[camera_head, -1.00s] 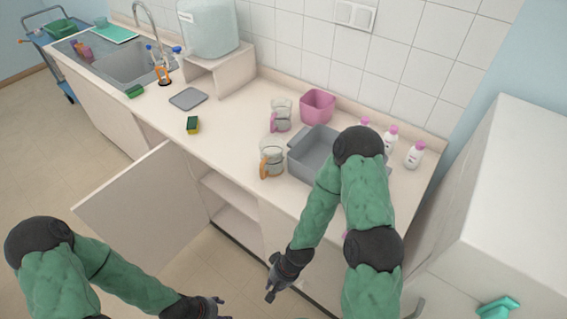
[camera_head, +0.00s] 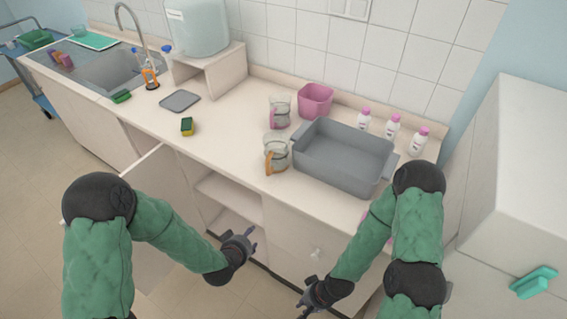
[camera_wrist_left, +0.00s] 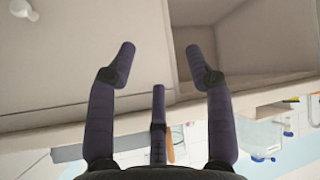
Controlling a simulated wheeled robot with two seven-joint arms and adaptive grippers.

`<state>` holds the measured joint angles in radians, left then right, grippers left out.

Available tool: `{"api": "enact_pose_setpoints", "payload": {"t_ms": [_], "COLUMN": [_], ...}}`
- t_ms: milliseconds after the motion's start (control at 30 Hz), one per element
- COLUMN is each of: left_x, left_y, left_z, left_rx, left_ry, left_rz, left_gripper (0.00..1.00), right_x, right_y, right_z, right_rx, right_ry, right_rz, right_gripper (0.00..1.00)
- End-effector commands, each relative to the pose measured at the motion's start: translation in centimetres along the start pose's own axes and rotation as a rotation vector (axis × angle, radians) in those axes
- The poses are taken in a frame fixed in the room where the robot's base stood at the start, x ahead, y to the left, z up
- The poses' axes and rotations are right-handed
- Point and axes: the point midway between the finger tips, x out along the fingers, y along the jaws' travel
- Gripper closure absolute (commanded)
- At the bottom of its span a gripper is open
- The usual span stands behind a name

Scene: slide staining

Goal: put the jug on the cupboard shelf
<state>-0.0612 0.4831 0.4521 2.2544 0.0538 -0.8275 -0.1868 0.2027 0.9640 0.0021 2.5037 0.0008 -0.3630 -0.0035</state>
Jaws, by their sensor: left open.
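Two clear jugs stand on the counter. The one with an orange handle (camera_head: 277,153) is left of the grey tub, near the front edge. The one with a pink handle (camera_head: 280,112) is behind it. The open cupboard (camera_head: 228,190) with its shelf is below the counter; it also shows in the left wrist view (camera_wrist_left: 245,50). My left gripper (camera_head: 249,236) is open and empty in front of the cupboard; its fingers are spread in the left wrist view (camera_wrist_left: 160,52). My right gripper (camera_head: 306,306) is low in front of the drawers; its finger opening is unclear.
The grey tub (camera_head: 345,155), a pink bin (camera_head: 315,100) and several pink-capped bottles (camera_head: 392,126) crowd the right counter. A sponge (camera_head: 187,126) and grey mat (camera_head: 180,101) lie to the left. The open cupboard door (camera_head: 155,165) is partly behind my left arm.

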Motion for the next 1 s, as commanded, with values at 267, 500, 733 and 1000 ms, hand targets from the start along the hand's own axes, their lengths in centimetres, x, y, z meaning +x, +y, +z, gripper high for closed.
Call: {"api": "enact_pose_setpoints", "payload": {"t_ms": [267, 500, 733, 1000], "left_x": [-1.8, -5.0, -4.6, -1.9], "left_y": [4.3, 6.8, 7.4, 7.7], "left_z": [-9.9, -14.2, -16.0, -18.3], "left_rx": [0.167, 0.228, 0.235, 0.235], "left_ry": [0.459, 0.700, 0.744, 0.740], "left_rz": [0.009, 0.004, 0.000, 0.000], "left_gripper": [0.47, 0.47, 0.47, 0.47], "right_x": [4.0, 5.5, 5.9, 6.7], "right_y": [1.4, 1.9, 2.1, 2.4], "right_z": [-0.1, -0.2, -0.2, -0.3], "right_rx": [0.000, 0.000, 0.000, 0.000], "right_ry": [0.000, 0.000, 0.000, 0.000], "right_rz": [0.000, 0.000, 0.000, 0.000], "right_gripper": [0.82, 0.82, 0.82, 0.82]}}
